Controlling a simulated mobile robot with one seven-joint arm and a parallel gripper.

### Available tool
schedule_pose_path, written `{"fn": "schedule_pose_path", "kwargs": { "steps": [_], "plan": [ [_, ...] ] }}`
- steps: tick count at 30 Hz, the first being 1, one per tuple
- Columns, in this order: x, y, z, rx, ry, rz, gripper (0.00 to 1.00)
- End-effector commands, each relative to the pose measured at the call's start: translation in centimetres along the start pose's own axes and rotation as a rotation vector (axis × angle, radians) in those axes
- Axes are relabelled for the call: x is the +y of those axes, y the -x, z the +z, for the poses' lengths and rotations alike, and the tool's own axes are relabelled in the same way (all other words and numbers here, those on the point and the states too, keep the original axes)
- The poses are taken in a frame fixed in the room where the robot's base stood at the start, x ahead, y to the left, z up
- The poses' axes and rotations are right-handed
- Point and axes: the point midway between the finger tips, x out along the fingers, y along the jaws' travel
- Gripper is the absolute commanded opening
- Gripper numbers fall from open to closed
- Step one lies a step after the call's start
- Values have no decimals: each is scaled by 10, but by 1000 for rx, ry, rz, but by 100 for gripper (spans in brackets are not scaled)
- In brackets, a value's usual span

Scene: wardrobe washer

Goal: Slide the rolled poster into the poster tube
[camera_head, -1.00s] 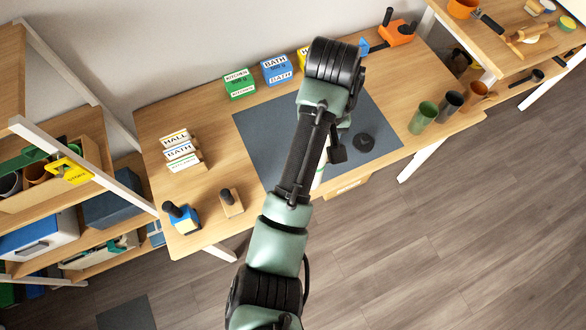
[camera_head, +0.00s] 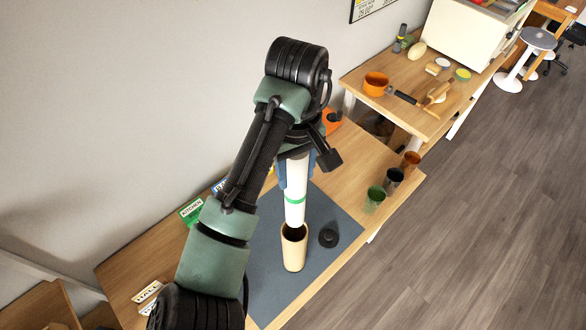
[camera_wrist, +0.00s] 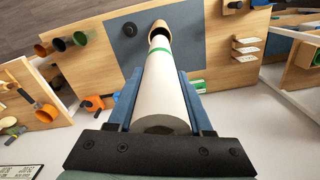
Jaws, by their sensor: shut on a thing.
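The rolled poster (camera_head: 296,205) is white with a green band and hangs upright from my gripper (camera_head: 295,172). The wrist view shows the poster (camera_wrist: 161,92) between my two blue fingers (camera_wrist: 160,98), which are shut on it. The poster tube (camera_head: 294,254) is tan and stands upright on the mat, with its dark open mouth facing up. The poster's lower end is at the tube's mouth in the head view. The tube (camera_wrist: 159,27) lines up with the poster's far end in the wrist view. I cannot tell whether the end is inside the rim.
A black round cap (camera_head: 328,237) lies on the dark mat (camera_head: 262,275) right of the tube. Green, dark and orange-brown cups (camera_head: 374,198) stand farther right on the table. Labelled boxes (camera_head: 191,212) stand at the back left. A second table holds an orange pan (camera_head: 376,84).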

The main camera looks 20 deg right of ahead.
Motion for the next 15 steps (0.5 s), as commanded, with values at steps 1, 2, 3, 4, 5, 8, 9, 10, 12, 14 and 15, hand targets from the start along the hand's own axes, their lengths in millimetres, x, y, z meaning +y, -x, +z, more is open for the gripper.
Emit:
{"fn": "schedule_pose_path", "kwargs": {
  "steps": [1, 2, 3, 4, 5, 8, 9, 10, 12, 14, 15],
  "plan": [
    [0, 0, 0, 1, 0, 0, 0],
    [0, 0, 0, 1, 0, 0, 0],
    [0, 0, 0, 1, 0, 0, 0],
    [0, 0, 0, 1, 0, 0, 0],
    [0, 0, 0, 1, 0, 0, 0],
    [0, -2, 0, -1, 1, 0, 0],
    [0, -4, 0, -1, 1, 0, 0],
    [0, -6, 0, -1, 1, 1, 0],
    [0, -13, 1, -2, 1, 1, 0],
    [0, -20, 1, -3, 1, 2, 0],
    [0, -25, 1, -2, 1, 1, 0]
  ]
}}
